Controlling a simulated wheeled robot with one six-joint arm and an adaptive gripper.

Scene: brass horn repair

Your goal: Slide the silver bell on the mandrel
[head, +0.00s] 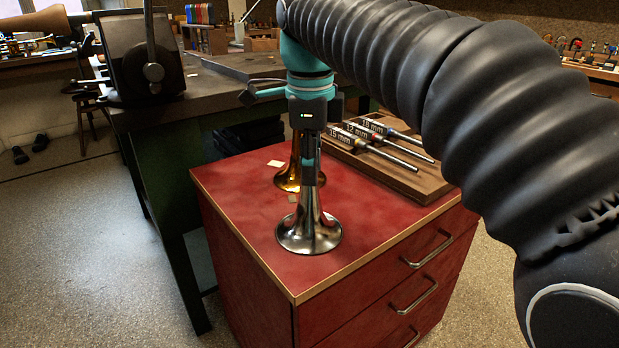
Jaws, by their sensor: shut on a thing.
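The silver bell (309,232) stands upright, flare down, on the red cabinet top near its front corner. My gripper (312,178) points straight down and is shut on the bell's narrow upper stem; the fingers hide part of that stem. The flare appears to rest on the red surface. A brass-coloured bell (288,179) stands just behind it, partly hidden by my gripper. I cannot tell for sure which thing is the mandrel; several tapered metal rods with handles marked 15 mm, 12 mm and 18 mm (402,152) lie on a wooden board.
The wooden board (425,184) lies at the right back of the red cabinet top (240,205). A dark bench (150,112) with a black machine (145,65) stands behind at left. The cabinet's left and front edges are close to the bell. Floor at left is mostly clear.

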